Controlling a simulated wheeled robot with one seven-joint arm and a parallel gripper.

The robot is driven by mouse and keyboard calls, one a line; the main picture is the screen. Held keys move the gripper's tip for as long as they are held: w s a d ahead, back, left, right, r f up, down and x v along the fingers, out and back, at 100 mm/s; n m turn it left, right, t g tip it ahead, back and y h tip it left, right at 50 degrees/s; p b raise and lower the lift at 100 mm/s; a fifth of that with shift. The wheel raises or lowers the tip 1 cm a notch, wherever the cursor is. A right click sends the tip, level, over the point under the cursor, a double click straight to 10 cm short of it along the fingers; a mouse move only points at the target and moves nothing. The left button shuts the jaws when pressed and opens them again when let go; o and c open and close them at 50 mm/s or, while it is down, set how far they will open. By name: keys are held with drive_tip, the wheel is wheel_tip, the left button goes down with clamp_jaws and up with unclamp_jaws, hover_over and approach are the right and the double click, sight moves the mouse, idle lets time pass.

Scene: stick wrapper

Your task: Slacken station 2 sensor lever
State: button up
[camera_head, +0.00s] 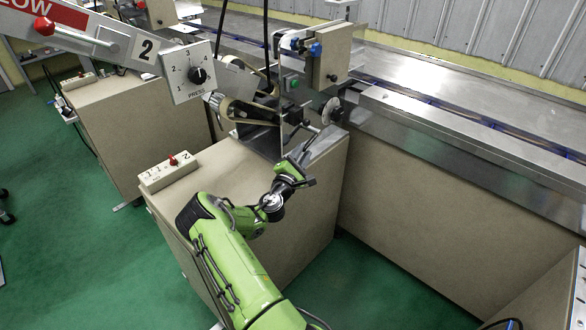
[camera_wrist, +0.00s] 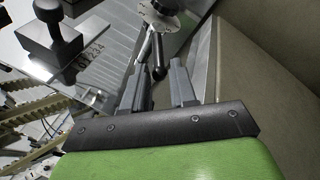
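The station 2 machine stands on a beige cabinet in the head view. On its right side is a round metal dial (camera_head: 332,110), also at the top of the wrist view (camera_wrist: 160,12). My gripper (camera_head: 307,144) is just below the machine's right side.
A black block with a knob (camera_wrist: 56,42) and a numbered scale (camera_wrist: 90,54) are left of the fingers. A press dial panel (camera_head: 195,72) and a control box (camera_head: 168,172) are in the head view. A metal conveyor (camera_head: 440,125) runs along the right.

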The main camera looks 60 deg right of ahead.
drive_tip(key=p+v, duration=0.1)
drive_tip(key=v, duration=1.1)
drive_tip(key=shift+a, duration=0.4)
drive_tip(key=shift+s+f, duration=0.1)
drive_tip(key=shift+c, duration=0.3)
